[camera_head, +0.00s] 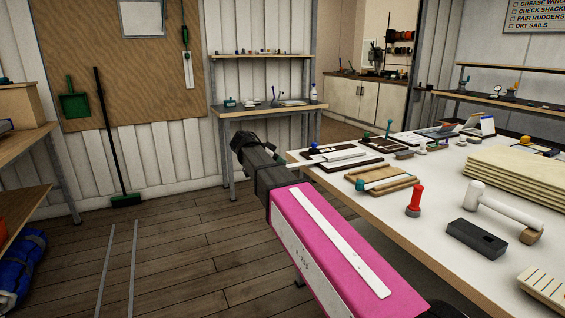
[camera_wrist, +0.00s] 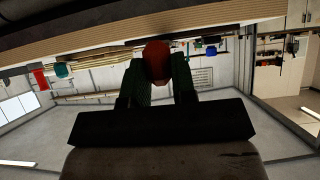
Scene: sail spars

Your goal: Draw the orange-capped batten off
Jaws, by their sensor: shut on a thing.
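My gripper (camera_wrist: 157,88) shows in the wrist view as two dark fingers. They are shut on a rounded red-orange cap (camera_wrist: 157,60), which I take for the orange cap of the batten. The batten's shaft is not clear to see. In the head view my gripper (camera_head: 242,145) is at the far end of my arm, left of the workbench and in front of the back shelf unit. What it holds cannot be made out there.
The white workbench (camera_head: 450,185) at right carries trays, a red-handled tool (camera_head: 414,200), a white mallet (camera_head: 490,199), a dark block (camera_head: 477,238) and stacked pale boards (camera_head: 520,170). Floor at left is mostly clear.

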